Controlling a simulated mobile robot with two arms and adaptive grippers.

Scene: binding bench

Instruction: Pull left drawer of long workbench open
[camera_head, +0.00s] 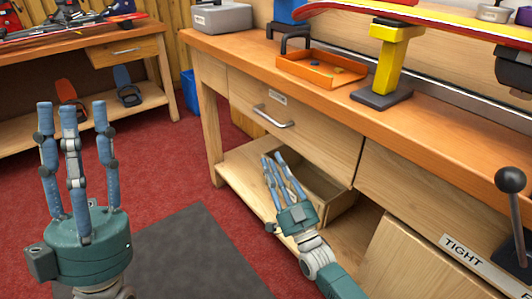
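The long workbench (415,118) runs from the upper left to the right of the head view. Its left drawer (318,133) has a pale wooden front with a small label and a metal bar handle (273,117). The front looks flush with the bench, so the drawer appears shut. My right gripper (272,157) is below and in front of this drawer front, apart from the handle, its fingers extended, open and empty. My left gripper (71,106) is at the left over the floor, fingers upright and spread, open and empty, away from the bench.
An open wooden box shape (331,189) shows under the drawer, partly behind my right gripper. An orange tray (322,72) and a yellow stand (391,62) bearing a ski or board are on the benchtop. A lever (510,181) stands at right. Red floor (165,165) is clear.

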